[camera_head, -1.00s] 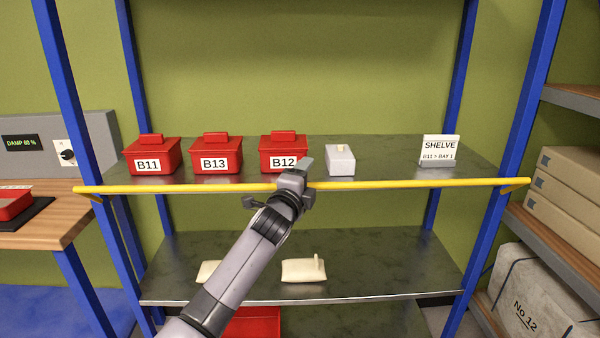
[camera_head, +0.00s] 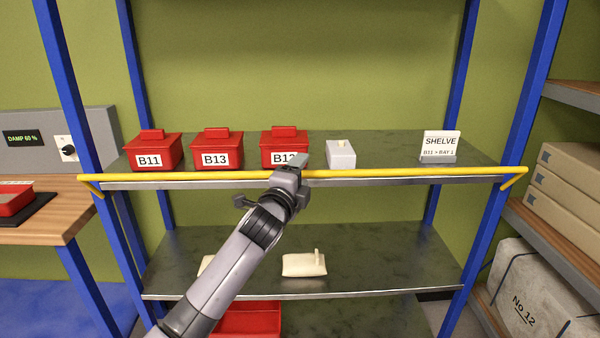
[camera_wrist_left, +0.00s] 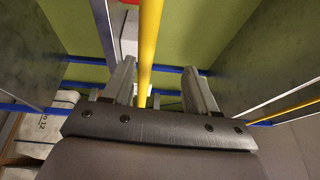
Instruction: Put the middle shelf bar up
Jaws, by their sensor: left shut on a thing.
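The middle shelf bar (camera_head: 400,172) is a long yellow rod across the front of the middle shelf (camera_head: 380,150). It runs level, slightly above the shelf's front edge, and short arms at both ends slope down to the blue posts. My left gripper (camera_head: 290,175) is shut on the bar near its middle, in front of the box marked B12. In the left wrist view the bar (camera_wrist_left: 150,40) passes between the two fingers. My right gripper is in neither view.
Red boxes B11 (camera_head: 152,151), B13 (camera_head: 217,149) and B12 (camera_head: 284,146) stand on the middle shelf. A grey-white box (camera_head: 341,154) and a SHELVE sign (camera_head: 440,148) are right of them. Pale bags (camera_head: 304,265) lie on the shelf below. Side shelving stands at right.

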